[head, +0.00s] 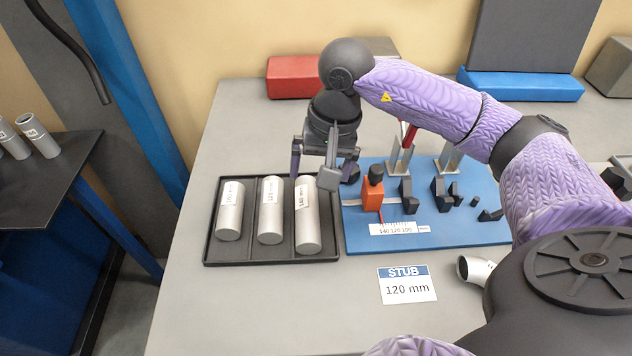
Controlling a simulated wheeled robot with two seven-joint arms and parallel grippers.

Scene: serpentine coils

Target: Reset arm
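My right arm reaches in from the right, and its gripper (324,172) hangs over the back right of the black tray (252,258). Its two fingers are spread apart with no object visible between them; a grey wrist part hides some of the gap. Three silver tubes with white labels lie in the tray: a short left tube (230,212), a middle tube (270,212) and a longer right tube (308,220). The right tube's far end is close below the gripper; I cannot tell whether they touch. My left gripper is not in view.
A blue board (450,232) with an orange stop (373,190) and black blocks stands right of the tray. A "STUB 120 mm" card (407,285) and a silver pipe piece (475,269) lie in front. Red (294,77) and blue (522,84) blocks stand behind. The front-left tabletop is clear.

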